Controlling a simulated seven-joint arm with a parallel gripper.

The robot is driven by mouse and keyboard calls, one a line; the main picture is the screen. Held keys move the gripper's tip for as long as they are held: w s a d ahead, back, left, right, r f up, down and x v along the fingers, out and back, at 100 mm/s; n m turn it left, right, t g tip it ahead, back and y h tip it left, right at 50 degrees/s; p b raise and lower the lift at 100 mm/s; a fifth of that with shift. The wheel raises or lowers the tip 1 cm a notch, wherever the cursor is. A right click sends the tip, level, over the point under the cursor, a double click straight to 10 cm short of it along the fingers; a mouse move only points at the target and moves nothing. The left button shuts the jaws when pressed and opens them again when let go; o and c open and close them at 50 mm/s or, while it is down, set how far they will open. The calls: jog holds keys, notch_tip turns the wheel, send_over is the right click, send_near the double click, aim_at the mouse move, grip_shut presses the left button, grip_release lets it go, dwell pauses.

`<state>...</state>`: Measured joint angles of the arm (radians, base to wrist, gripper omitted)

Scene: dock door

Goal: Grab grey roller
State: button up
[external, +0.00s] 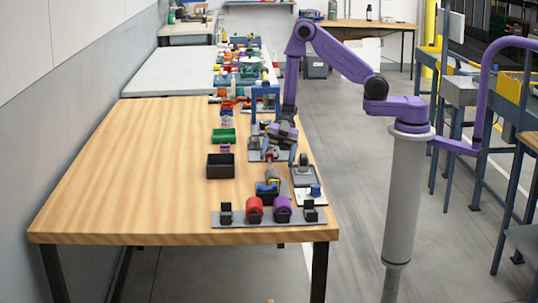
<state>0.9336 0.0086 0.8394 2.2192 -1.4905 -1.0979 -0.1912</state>
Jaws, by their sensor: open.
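My gripper (277,148) hangs at the end of the purple arm over the right side of the wooden table. It is open, but its fingertips are small and blend with the parts around them. A light grey, rounded piece (272,173), possibly the grey roller, is just below it in the picture, near a blue and yellow part. I cannot tell whether the gripper touches it. On the flat grey rack (238,222) at the front, a red roller (254,205) and a purple roller (283,207) sit between black holders.
A black bin (220,166) and a green tray (223,136) stand left of the gripper. A blue frame (265,97) stands behind it. A grey plate with a dark part (304,173) lies at the right edge. The table's left half (130,170) is clear.

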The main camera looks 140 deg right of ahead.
aim_at(275, 170)
jog(key=shift+x, duration=2.8)
jog(key=shift+s+a, duration=0.1)
jog(key=c, duration=1.2)
